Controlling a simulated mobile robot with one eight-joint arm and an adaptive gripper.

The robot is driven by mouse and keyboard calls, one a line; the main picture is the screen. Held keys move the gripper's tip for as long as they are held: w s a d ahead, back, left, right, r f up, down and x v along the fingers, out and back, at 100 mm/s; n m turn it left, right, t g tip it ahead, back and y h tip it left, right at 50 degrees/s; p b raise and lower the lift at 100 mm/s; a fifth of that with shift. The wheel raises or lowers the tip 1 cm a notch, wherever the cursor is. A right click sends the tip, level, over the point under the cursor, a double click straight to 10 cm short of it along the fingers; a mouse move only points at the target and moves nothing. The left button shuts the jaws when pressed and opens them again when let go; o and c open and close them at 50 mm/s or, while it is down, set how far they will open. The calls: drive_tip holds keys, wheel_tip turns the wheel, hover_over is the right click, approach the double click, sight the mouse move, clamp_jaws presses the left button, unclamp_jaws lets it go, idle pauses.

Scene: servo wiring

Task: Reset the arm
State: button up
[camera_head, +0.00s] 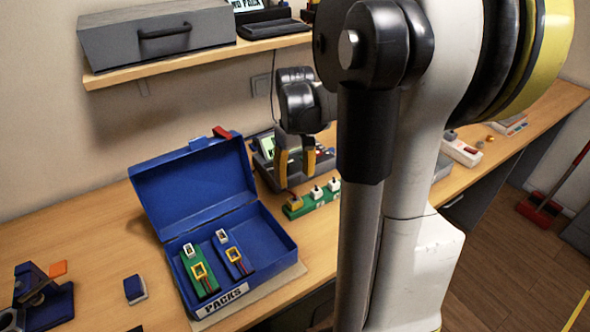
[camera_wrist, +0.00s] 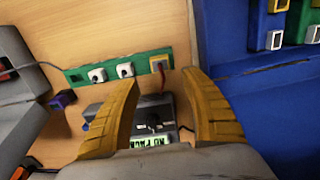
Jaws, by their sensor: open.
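My gripper (camera_head: 295,163) hangs over the bench, just right of the open blue box's lid. Its two yellow fingers are apart with nothing between them; they also show in the wrist view (camera_wrist: 168,98). Below it is a green strip (camera_head: 318,202) with white plugs and a yellow plug, which also shows in the wrist view (camera_wrist: 108,73). A dark grey device with a green screen stands behind it (camera_head: 266,147). In the wrist view its green label (camera_wrist: 158,141) shows under the fingers. Parts of the strip and device are hidden behind my arm in the head view.
The open blue box (camera_head: 262,242) labelled PACKS holds a green pack (camera_head: 205,280) and a blue pack (camera_head: 239,268). A shelf (camera_head: 190,68) with a grey case (camera_head: 155,35) is above. A small blue block (camera_head: 135,289) lies left of the box.

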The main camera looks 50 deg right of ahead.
drive_tip(key=shift+r, duration=1.2)
